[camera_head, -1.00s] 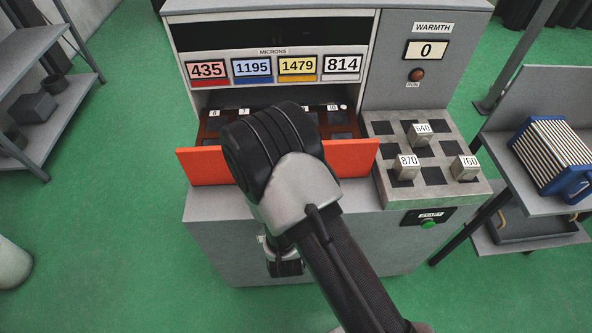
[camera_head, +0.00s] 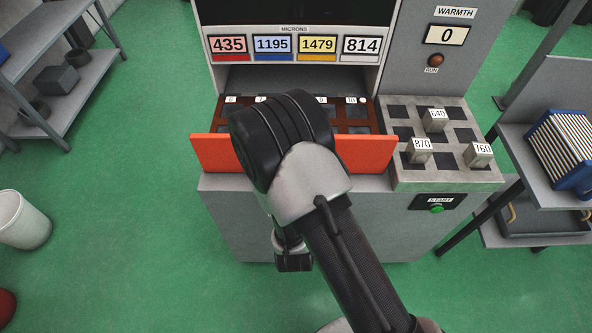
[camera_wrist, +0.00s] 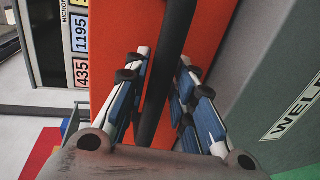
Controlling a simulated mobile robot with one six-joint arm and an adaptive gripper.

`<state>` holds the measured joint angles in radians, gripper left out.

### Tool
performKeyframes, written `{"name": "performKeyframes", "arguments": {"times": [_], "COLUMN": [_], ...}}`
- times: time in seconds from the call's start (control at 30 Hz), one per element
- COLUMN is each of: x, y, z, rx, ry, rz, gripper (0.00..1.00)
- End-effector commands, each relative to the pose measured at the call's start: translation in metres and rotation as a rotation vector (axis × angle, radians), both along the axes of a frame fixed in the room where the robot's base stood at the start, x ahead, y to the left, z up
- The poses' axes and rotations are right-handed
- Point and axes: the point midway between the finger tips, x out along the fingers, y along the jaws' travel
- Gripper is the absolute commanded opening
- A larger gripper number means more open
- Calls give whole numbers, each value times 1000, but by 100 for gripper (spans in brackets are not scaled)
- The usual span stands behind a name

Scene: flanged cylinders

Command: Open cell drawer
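The cell drawer (camera_head: 360,153), with an orange front, is pulled part way out of the grey machine. Its dark red cell tray (camera_head: 357,115) shows behind the front. In the wrist view the orange front (camera_wrist: 118,25) fills the middle, with a dark bar handle (camera_wrist: 172,45) before it. My gripper (camera_wrist: 164,60) has its blue-padded fingers on both sides of this bar, with narrow gaps beside it, so it looks open around the handle. In the head view my arm hides the handle and the fingers.
A metal block with dark squares (camera_head: 403,112) and weights 640, 870 and 760 stands right of the drawer, above a green start button (camera_head: 437,209). A blue striped rack (camera_head: 565,145) is on the right shelf. A white bin (camera_head: 22,220) stands on open green floor.

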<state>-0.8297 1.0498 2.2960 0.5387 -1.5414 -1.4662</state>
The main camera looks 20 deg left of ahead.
Motion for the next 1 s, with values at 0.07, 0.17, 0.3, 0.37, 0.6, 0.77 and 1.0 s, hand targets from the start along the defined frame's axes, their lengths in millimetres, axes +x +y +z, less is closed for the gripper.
{"name": "performKeyframes", "arguments": {"times": [0.07, 0.17, 0.3, 0.37, 0.6, 0.77, 1.0], "x": [0, 0, 0, 0, -13, -40, -67], "y": [0, 0, 0, 0, -3, -10, -18], "z": [0, 0, 0, 0, 2, 8, 14], "rx": [0, 0, 0, 0, -2, -3, -1], "ry": [0, 0, -1, -1, 2, 1, 1], "rz": [0, 1, 1, 1, 3, 5, 3], "gripper": [32, 38, 38, 38, 38, 38, 38]}}
